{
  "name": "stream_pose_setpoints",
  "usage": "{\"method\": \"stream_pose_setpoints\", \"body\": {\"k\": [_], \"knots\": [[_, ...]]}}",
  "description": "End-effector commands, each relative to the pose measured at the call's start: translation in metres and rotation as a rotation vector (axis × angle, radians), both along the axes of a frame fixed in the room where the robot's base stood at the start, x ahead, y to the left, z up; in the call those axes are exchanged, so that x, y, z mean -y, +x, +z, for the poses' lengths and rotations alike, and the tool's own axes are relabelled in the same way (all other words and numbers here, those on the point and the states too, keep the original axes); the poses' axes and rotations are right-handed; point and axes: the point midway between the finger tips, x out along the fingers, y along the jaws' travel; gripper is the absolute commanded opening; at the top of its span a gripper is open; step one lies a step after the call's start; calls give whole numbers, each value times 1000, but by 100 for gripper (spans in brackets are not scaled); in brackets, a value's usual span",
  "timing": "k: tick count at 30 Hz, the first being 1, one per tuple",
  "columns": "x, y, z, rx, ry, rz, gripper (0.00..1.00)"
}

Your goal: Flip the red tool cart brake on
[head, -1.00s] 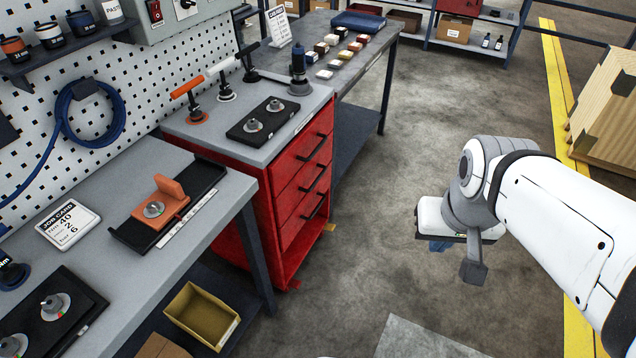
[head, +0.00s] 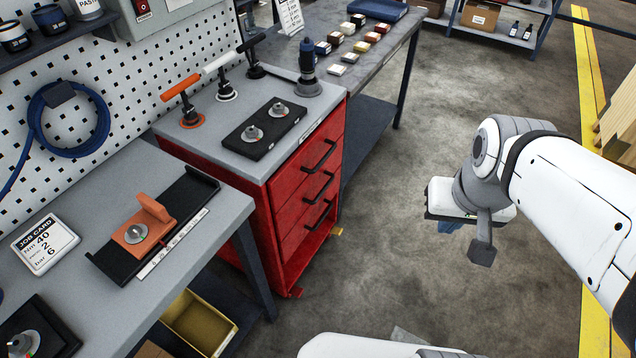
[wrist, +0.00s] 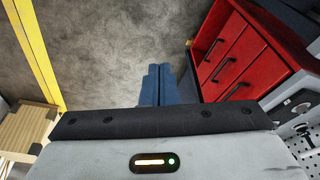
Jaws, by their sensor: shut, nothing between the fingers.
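The red tool cart (head: 302,205) stands between the two benches, its drawers facing the open floor. It shows at the upper right in the wrist view (wrist: 241,52). Low on the cart, a small yellow tab (head: 337,231) sticks out at the far front corner and a small orange-red tab (head: 297,292) at the near one. I cannot tell which is the brake or how it is set. My gripper (head: 447,227) hangs over the floor right of the cart, apart from it. Its blue fingers (wrist: 157,85) are together and empty.
A grey workbench (head: 100,205) at left carries an orange fixture (head: 143,225) and a job card (head: 45,245). A yellow bin (head: 200,322) sits below it. A wooden crate (wrist: 25,128) and yellow floor line (wrist: 35,50) lie opposite the cart. The floor (head: 400,170) between is clear.

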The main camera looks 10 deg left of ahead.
Motion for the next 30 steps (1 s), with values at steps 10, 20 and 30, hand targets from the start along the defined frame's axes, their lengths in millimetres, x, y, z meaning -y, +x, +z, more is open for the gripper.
{"method": "stream_pose_setpoints", "body": {"k": [10,20,30], "knots": [[4,30,-27,22,-34,47,0],[-4,163,-153,159,-150,277,0],[-58,264,-332,317,-144,592,0]]}}
